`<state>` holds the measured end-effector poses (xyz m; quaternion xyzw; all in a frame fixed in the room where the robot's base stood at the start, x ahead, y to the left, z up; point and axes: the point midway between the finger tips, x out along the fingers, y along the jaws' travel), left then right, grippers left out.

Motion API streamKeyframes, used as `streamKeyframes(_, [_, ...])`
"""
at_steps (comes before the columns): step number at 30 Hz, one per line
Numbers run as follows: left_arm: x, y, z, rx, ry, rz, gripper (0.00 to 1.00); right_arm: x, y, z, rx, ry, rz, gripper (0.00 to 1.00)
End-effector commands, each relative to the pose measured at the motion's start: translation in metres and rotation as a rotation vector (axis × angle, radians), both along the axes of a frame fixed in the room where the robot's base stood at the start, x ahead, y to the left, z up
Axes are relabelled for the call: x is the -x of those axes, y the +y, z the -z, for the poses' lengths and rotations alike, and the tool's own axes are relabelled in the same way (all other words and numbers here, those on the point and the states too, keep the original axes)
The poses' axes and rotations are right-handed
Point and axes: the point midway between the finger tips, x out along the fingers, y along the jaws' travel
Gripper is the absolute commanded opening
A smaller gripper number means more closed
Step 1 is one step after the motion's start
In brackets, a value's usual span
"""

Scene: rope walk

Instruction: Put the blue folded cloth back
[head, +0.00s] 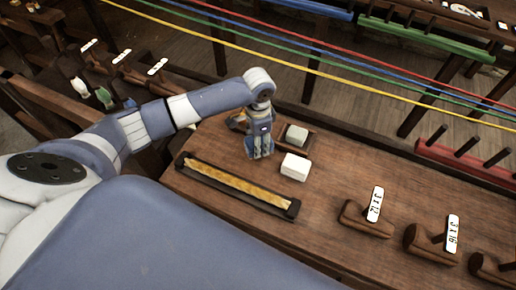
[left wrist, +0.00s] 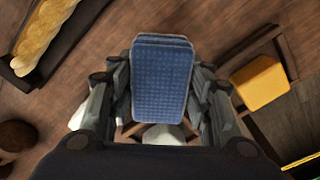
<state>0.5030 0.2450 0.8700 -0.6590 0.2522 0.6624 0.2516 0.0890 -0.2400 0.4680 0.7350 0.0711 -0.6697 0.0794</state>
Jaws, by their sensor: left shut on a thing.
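The blue folded cloth (left wrist: 163,85) is between the two fingers of my left gripper (head: 260,150). In the left wrist view the left gripper (left wrist: 160,105) is shut on it from both sides, and the cloth sticks out beyond the fingertips. In the head view the cloth shows only as a small blue patch at the fingers, over the wooden bench (head: 330,185). I cannot tell whether its lower edge touches the bench. My right gripper is not in view.
Close by are a white block (head: 295,167), a pale green block (head: 297,135) in a dark tray, and a yellow block (left wrist: 261,83) in a wooden frame. A long tray (head: 238,186) holds a rope piece. Coloured ropes (head: 330,62) stretch behind. Tagged wooden tools (head: 367,217) stand right.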

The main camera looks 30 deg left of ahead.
Motion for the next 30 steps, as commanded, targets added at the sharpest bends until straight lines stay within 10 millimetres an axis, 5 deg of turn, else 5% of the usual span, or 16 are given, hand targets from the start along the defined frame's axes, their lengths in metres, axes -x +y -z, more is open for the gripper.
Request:
streamKeyframes(9, [0.001, 0.0, 0.038, -0.001, 0.001, -0.001, 0.2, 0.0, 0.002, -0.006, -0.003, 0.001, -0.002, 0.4])
streamKeyframes(22, [0.0, 0.0, 0.045, 0.0, 0.0, 0.0, 0.2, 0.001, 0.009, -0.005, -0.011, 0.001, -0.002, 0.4])
streamKeyframes(23, [0.0, 0.0, 0.045, 0.0, 0.0, 0.001, 0.51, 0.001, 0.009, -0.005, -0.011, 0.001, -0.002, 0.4])
streamKeyframes(25, [0.0, 0.0, 0.045, 0.0, 0.0, 0.001, 0.66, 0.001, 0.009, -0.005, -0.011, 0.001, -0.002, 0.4])
streamKeyframes(30, [0.0, 0.0, 0.045, -0.001, -0.001, 0.0, 0.66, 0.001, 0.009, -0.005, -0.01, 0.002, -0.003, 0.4])
